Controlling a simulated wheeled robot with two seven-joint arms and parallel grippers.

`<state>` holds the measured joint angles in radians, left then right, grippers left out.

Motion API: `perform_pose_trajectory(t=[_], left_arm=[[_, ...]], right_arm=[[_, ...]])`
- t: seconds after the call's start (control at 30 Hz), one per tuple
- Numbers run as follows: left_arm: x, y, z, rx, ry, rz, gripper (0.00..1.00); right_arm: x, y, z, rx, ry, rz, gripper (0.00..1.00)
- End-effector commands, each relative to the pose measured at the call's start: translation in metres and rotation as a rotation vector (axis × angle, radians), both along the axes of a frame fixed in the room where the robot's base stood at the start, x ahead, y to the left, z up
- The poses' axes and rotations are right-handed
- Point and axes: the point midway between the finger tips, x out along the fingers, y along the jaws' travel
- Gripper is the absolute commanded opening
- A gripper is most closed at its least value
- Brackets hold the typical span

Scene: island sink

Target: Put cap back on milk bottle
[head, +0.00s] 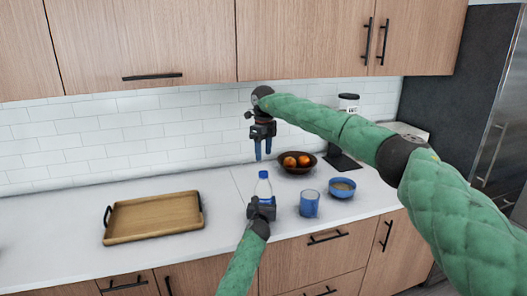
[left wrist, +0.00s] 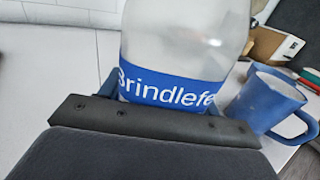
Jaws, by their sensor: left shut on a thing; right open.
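The milk bottle (head: 264,188) stands upright on the counter, clear-white with a blue label. My left gripper (head: 262,205) is shut around the bottle's lower part. The bottle (left wrist: 185,35) also fills the upper middle of the left wrist view, its top out of frame.
A blue mug (head: 309,204) stands close right of the bottle. Behind it are a blue bowl (head: 342,191) and a dark bowl (head: 284,168) with orange fruit. A coffee maker (head: 346,133) stands at the back. A wooden tray (head: 152,233) lies at left, with bare counter between.

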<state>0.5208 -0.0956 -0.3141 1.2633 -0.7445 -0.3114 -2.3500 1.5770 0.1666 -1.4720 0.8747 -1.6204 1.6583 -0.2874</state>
Motion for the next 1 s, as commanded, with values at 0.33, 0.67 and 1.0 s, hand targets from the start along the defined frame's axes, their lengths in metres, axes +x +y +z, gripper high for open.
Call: perform_pose_trajectory(t=[0.33,0.67,1.0], left_arm=[[0.0,0.0,-0.001,0.0,0.001,0.0,0.0],[0.0,0.0,-0.001,0.0,0.001,0.0,0.0],[0.0,0.0,-0.001,0.0,0.001,0.0,0.0]], right_arm=[[0.0,0.0,0.0,0.001,0.0,0.108,0.51],[0.0,0.0,-0.002,0.001,0.0,0.106,0.51],[0.0,0.0,-0.033,0.0,0.0,0.106,0.51]])
